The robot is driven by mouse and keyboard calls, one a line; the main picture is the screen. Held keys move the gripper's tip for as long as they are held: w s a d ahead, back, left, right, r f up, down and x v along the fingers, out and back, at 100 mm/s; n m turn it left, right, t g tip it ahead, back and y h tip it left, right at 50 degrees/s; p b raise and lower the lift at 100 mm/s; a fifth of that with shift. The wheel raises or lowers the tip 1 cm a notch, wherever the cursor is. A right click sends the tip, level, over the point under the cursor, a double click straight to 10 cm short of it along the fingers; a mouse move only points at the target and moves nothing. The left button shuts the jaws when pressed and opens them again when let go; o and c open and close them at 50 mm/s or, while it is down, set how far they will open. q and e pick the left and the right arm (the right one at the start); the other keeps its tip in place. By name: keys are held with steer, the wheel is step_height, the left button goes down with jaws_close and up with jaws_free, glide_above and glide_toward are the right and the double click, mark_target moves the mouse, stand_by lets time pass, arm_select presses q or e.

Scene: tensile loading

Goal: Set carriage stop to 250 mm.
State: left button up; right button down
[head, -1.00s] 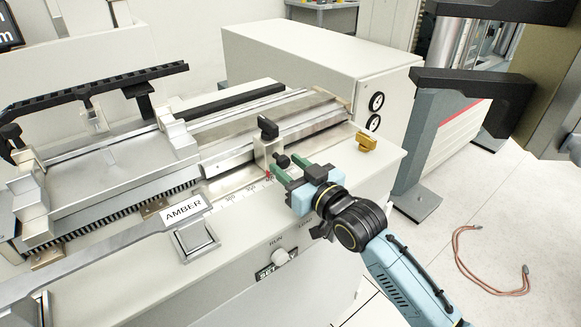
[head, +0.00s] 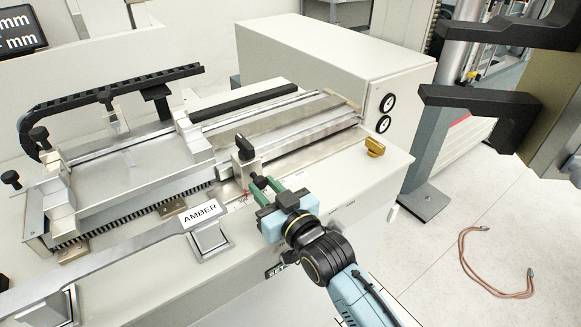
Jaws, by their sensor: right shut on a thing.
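The carriage stop (head: 243,167) is a small metal block with a black knob on top, on the rail at the front of the machine bed. A red pointer mark shows at its foot, by the scale. My right gripper (head: 266,187) is shut on the stop's front black knob, its green fingers reaching in from the front right. Most of the scale is hidden behind my gripper and arm, so I cannot read the value. The carriage (head: 130,165) is a wide metal plate left of the stop. My left gripper is not in view.
A metal bar with a label reading AMBER (head: 201,213) crosses the front left, close to my right gripper. A brass knob (head: 375,147) sits on the right end of the bed. A grey cabinet (head: 330,65) stands behind. A looped cable (head: 490,268) lies on the floor.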

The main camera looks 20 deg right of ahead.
steer(key=a, duration=0.1)
steer(key=s+a+p, duration=0.1)
steer(key=a, duration=0.3)
steer(key=shift+s, duration=0.35)
steer(key=shift+s+a, duration=0.25)
steer(key=shift+a, duration=0.3)
steer(key=c, duration=1.1)
jaws_free()
steer(key=shift+a, duration=0.15)
steer(key=v, duration=1.3)
steer(key=shift+s+p, duration=0.2)
steer(key=shift+p, duration=0.2)
